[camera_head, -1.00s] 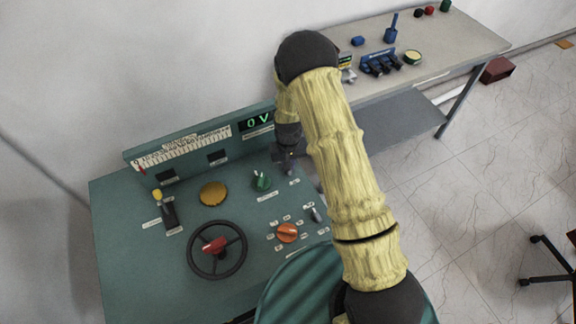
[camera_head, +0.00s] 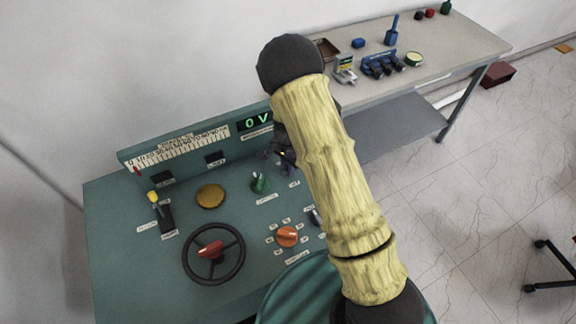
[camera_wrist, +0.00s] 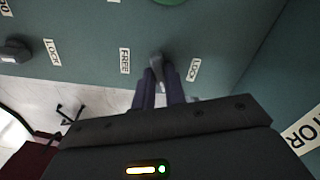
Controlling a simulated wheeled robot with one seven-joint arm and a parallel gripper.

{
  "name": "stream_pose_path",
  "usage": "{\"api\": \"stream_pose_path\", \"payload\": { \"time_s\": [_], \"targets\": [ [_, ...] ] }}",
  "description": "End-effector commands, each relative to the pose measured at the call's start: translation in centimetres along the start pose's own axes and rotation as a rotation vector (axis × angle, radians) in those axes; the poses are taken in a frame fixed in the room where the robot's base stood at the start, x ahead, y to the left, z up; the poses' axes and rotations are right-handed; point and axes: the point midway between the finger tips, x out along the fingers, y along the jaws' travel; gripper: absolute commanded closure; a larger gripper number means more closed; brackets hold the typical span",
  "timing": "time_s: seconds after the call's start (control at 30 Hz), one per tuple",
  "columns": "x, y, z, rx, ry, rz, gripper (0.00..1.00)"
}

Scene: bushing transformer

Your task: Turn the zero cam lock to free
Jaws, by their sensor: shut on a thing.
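In the wrist view a small grey lever (camera_wrist: 157,65), which appears to be the zero cam lock, stands on the green panel. The FREE label (camera_wrist: 124,61) is to its left and a LOCK label (camera_wrist: 194,69) to its right. My gripper (camera_wrist: 158,77) is shut on the lever, with a dark finger on each side. In the head view my gripper (camera_head: 282,153) is partly hidden behind my arm at the console's back right, and I cannot make out the lever there.
A green knob (camera_head: 258,183), orange selector (camera_head: 287,236), yellow disc (camera_head: 210,196) and black handwheel (camera_head: 214,254) sit on the console. The display (camera_head: 256,120) reads 0 V. Another grey lever (camera_wrist: 15,51) is left in the wrist view. A workbench (camera_head: 450,55) stands behind.

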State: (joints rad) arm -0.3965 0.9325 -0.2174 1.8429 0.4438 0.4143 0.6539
Motion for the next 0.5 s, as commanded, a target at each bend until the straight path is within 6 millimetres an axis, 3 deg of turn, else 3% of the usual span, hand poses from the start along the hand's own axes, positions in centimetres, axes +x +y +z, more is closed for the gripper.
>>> {"api": "stream_pose_path", "payload": {
  "time_s": [0.5],
  "targets": [
    [-0.08,-0.12,0.09,0.348,-0.001,-0.002,1.00]
  ]
}}
